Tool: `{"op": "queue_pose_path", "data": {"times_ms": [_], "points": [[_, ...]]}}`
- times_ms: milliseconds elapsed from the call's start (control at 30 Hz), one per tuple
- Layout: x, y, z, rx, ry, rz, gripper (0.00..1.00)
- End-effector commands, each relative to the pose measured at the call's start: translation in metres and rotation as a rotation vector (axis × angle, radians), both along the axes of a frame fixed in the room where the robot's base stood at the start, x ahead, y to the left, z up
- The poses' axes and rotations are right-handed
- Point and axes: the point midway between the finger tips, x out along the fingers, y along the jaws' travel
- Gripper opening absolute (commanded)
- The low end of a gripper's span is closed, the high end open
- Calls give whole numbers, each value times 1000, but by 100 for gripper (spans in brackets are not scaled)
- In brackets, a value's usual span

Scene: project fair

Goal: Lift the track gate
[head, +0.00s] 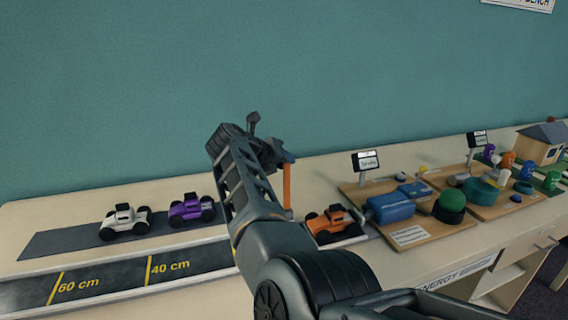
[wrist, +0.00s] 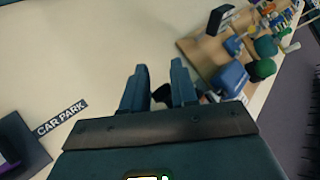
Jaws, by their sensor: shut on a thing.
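An upright orange bar (head: 287,186), which looks like part of the track gate, stands just below and right of my gripper (head: 270,150) in the head view. In the wrist view my gripper (wrist: 160,85) has its two fingers around a small dark piece (wrist: 161,95), so it is shut on what seems to be the gate. The rest of the gate is hidden behind my arm. An orange toy car (head: 333,223) sits on the track (head: 120,278) just right of the bar.
A white car (head: 125,222) and a purple car (head: 191,209) stand on the dark car park strip (head: 70,240). Right of the track are wooden display boards (head: 425,229) with blue and green parts and small signs.

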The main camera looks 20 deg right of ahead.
Motion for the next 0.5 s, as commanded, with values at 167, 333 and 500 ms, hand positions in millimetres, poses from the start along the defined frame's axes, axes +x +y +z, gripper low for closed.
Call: {"op": "queue_pose_path", "data": {"times_ms": [167,333,500], "points": [[-4,0,-22,14,77,-5,0],[-4,0,-23,13,95,-7,0],[-4,0,-24,12,98,-7,0]]}}
